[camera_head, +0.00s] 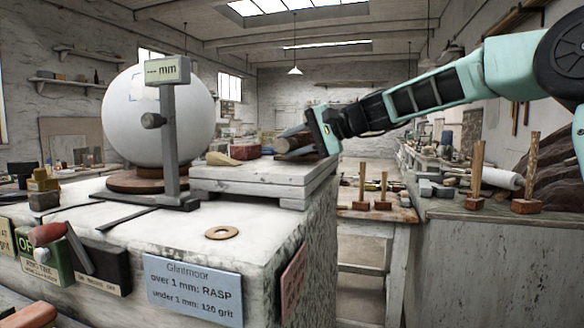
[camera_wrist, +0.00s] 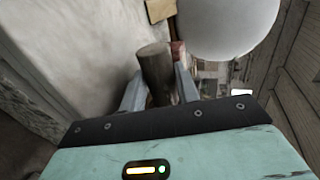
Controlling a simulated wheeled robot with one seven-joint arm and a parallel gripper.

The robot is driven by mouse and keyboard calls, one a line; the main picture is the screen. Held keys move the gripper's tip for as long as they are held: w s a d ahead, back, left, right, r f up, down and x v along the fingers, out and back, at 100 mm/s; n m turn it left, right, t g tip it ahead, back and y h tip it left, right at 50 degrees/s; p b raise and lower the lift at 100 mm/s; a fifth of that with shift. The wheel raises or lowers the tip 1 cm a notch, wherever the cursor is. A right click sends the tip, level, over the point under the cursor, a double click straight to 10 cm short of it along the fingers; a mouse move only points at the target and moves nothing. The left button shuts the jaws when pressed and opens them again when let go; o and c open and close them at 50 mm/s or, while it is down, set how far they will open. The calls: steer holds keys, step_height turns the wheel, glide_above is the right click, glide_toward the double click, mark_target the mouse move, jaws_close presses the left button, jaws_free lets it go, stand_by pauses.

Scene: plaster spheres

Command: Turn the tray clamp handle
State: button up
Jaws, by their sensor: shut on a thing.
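My gripper (camera_head: 297,141) reaches in from the right, above the back right of a stepped grey slab (camera_head: 262,178). It is shut on a brown wooden-looking cylinder (camera_head: 302,145). In the wrist view the cylinder (camera_wrist: 155,64) stands out between my two grey fingers (camera_wrist: 158,90), its end toward the camera's far side. I cannot tell whether this cylinder is the tray clamp handle. A red grip with a grey lever (camera_head: 47,233) is on the bench front at the left, apart from my gripper. No part is clearly marked as a tray clamp.
A large white sphere (camera_head: 150,122) rests on a round brown base behind a grey gauge stand (camera_head: 172,150) marked mm. A reddish block (camera_head: 244,152) lies on the slab near the cylinder. Air above the aisle is clear.

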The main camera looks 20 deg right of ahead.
steer(key=shift+d+t+y+b, duration=0.1)
steer(key=shift+t+y+b, duration=0.3)
steer(key=shift+b, duration=1)
steer(key=o, duration=1)
steer(key=shift+c, duration=0.2)
steer(key=b+v, duration=0.1)
steer(key=v, duration=1.6)
steer(key=shift+d, duration=0.2)
